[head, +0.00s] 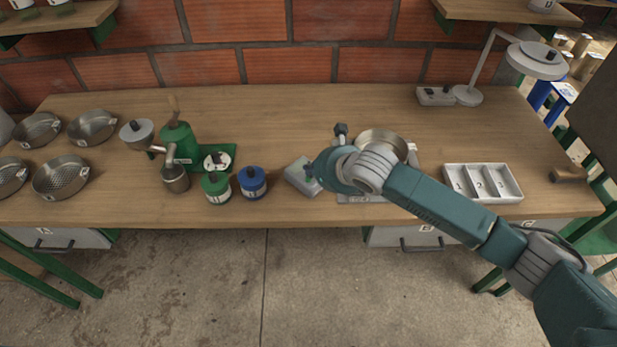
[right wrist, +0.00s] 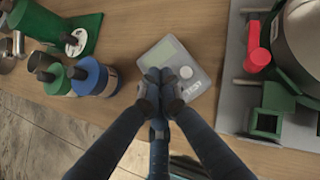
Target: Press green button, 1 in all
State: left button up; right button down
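My right gripper (head: 312,174) reaches over the table from the right, and its fingertips show in the right wrist view (right wrist: 158,76). Its fingers are together with nothing between them. The tips are over the small grey scale-like device (right wrist: 188,68), close to its round pale button; I cannot tell whether they touch it. This device (head: 297,178) has a greenish display and is partly hidden by the gripper in the head view. I cannot make out a clearly green button in either view. My left gripper is out of view.
A blue jar (head: 252,183) and a green jar (head: 216,189) stand left of the device, by a green grinder (head: 179,143). A machine with a metal bowl (head: 383,140) stands right of it. A white tray (head: 483,183), a switch box (head: 435,96) and a lamp (head: 537,60) are further right.

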aim_at(312, 181)
jog(key=shift+f, duration=0.15)
dwell(0.3)
jog(key=shift+f, duration=0.3)
jog(key=shift+f, duration=0.45)
dwell(0.4)
jog(key=shift+r, duration=0.1)
jog(key=shift+r+p, duration=0.75)
jog(key=shift+p, duration=0.1)
notch_tip(312, 181, up, 5)
jog(key=p, duration=0.5)
dwell(0.4)
